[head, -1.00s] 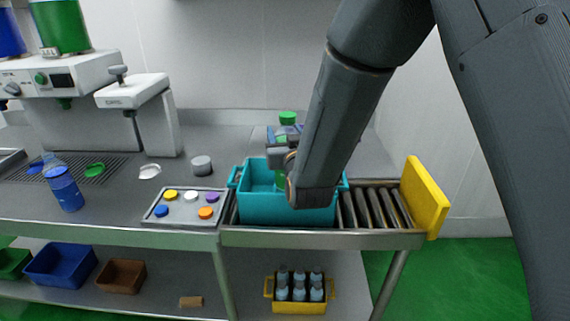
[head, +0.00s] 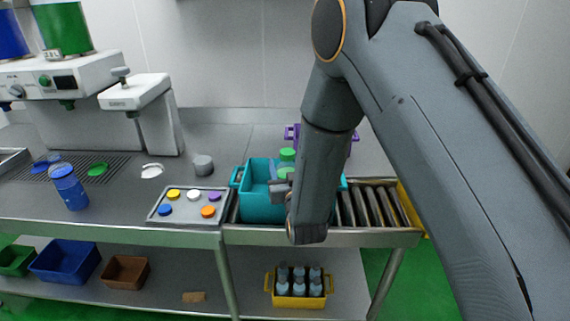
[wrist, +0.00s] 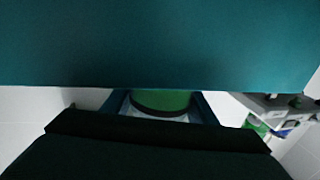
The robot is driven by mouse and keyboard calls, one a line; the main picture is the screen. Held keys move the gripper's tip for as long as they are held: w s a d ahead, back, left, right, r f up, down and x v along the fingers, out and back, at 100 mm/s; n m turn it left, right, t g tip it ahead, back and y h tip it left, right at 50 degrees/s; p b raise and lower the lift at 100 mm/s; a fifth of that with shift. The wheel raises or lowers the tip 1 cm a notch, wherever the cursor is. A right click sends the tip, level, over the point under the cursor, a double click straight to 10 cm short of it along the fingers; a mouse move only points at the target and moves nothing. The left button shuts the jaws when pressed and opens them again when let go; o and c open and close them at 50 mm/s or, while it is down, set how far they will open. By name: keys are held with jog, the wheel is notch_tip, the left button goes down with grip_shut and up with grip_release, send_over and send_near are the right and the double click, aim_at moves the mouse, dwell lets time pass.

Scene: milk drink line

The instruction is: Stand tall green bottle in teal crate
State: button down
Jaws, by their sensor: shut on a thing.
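The tall green bottle (head: 285,172) is upright in the teal crate (head: 262,208), its green cap and upper part showing above the front wall. My gripper (head: 281,188) is shut on it, low at the crate's right half and partly covered by my arm. The bottle's lower part is hidden by the crate wall, so I cannot tell whether it touches the floor. In the wrist view a green round part of the bottle (wrist: 160,102) shows between my fingers, and a teal crate surface (wrist: 160,45) fills the top.
The crate stands at the roller conveyor's (head: 362,207) left end. A tray of coloured caps (head: 187,205) is just left of it. A purple crate (head: 291,132) stands behind, mostly hidden by my arm. A blue bottle (head: 70,190) stands farther left. A yellow end plate (head: 408,205) is partly covered.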

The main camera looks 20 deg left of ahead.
jog(key=shift+f, duration=0.1)
jog(key=c, duration=0.7)
grip_release()
jog(key=shift+c, duration=0.2)
jog(key=shift+s, duration=0.1)
jog(key=b+v, duration=0.3)
jog(key=v, duration=0.8)
jog(key=shift+s+d, duration=0.25)
jog(key=shift+s, duration=0.1)
